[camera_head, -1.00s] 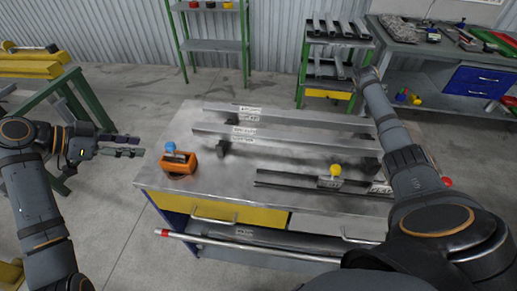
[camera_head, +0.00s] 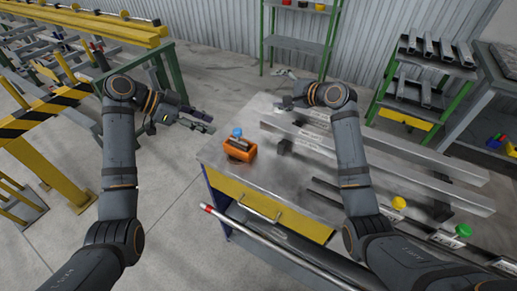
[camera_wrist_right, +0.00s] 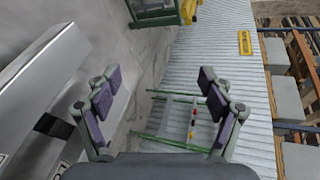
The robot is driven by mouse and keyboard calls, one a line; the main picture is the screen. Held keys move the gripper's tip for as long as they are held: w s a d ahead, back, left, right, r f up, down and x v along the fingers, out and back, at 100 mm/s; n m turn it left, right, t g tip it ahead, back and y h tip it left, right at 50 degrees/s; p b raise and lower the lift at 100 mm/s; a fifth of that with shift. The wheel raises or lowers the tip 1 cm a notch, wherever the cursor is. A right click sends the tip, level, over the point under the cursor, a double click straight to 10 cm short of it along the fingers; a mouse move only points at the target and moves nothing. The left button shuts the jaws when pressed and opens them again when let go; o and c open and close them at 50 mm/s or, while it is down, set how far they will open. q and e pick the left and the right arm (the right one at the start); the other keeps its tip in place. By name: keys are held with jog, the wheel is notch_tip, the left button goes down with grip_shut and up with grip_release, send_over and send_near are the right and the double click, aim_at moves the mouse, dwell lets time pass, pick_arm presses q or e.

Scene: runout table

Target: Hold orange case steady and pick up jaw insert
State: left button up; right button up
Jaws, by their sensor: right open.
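The orange case (camera_head: 239,151) sits on the near left part of the table top, with a blue knob-like piece (camera_head: 237,132) showing above it. I cannot make out which piece is the jaw insert. My left gripper (camera_head: 208,123) is in the air left of the case, apart from it, its fingers a little apart with nothing seen between them. My right gripper (camera_head: 284,102) is beyond the case, near the table's far left edge. In the right wrist view my right gripper (camera_wrist_right: 160,105) is wide open and empty, facing the corrugated wall and a shelf.
The metal table (camera_head: 275,185) carries long bars (camera_head: 375,155) on its right part. A yellow knob (camera_head: 399,203) and a green knob (camera_head: 463,230) stand at the right. A red-tipped rod (camera_head: 260,240) runs along the front. Yellow-topped green trestles stand at left.

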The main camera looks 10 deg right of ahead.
jog(key=s+a+m+y, duration=0.2)
jog(key=s+a+m, duration=0.15)
jog(key=a, duration=0.25)
jog(key=m+g, duration=0.3)
jog(key=m, duration=0.6)
send_near(240, 147)
jog(key=shift+n+y, duration=0.25)
jog(key=shift+y, duration=0.05)
jog(key=w+f, duration=0.1)
jog(key=w+a+f, duration=0.1)
jog(key=w, duration=0.1)
jog(key=shift+w+a+f, duration=0.1)
jog(key=shift+a+f, duration=0.05)
jog(key=shift+a, duration=0.1)
jog(key=shift+a+f, duration=0.1)
jog(key=shift+f, duration=0.1)
jog(key=x, duration=0.7)
jog(key=shift+a+f, duration=0.2)
